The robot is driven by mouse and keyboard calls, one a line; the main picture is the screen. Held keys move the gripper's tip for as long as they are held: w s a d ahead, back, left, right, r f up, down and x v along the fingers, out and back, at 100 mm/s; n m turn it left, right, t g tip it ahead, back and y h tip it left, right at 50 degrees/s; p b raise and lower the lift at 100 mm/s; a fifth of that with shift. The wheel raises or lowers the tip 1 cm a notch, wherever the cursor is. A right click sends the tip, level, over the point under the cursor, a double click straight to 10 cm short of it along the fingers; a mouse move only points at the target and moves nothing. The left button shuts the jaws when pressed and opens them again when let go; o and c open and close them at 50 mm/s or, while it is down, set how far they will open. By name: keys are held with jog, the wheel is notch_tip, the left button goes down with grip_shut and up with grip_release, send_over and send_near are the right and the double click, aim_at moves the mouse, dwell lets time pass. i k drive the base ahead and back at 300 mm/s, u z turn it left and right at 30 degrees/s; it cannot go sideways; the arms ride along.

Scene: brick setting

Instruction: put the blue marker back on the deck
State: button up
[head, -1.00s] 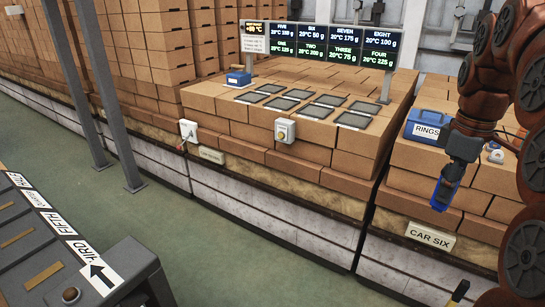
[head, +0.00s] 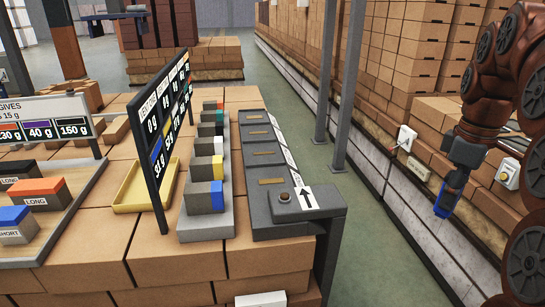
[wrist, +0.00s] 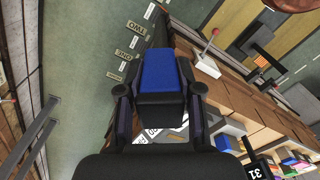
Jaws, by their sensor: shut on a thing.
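My gripper (wrist: 160,98) is shut on a dark block with a blue top, the blue marker (wrist: 160,70), which sits between the two fingers in the wrist view. A long dark grey deck (head: 262,205) with tan strips and white labels runs along the middle bench. Which surface is the task's deck is not certain.
A stepped grey rack (head: 205,228) holds several coloured blocks left of the deck. A black display board (head: 152,150) and yellow tray (head: 130,190) stand beside it. Grey posts (head: 346,80) rise from the green floor. The aisle floor (head: 385,250) is clear.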

aim_at(90, 225)
jog(key=u, duration=2.35)
jog(key=i, duration=1.65)
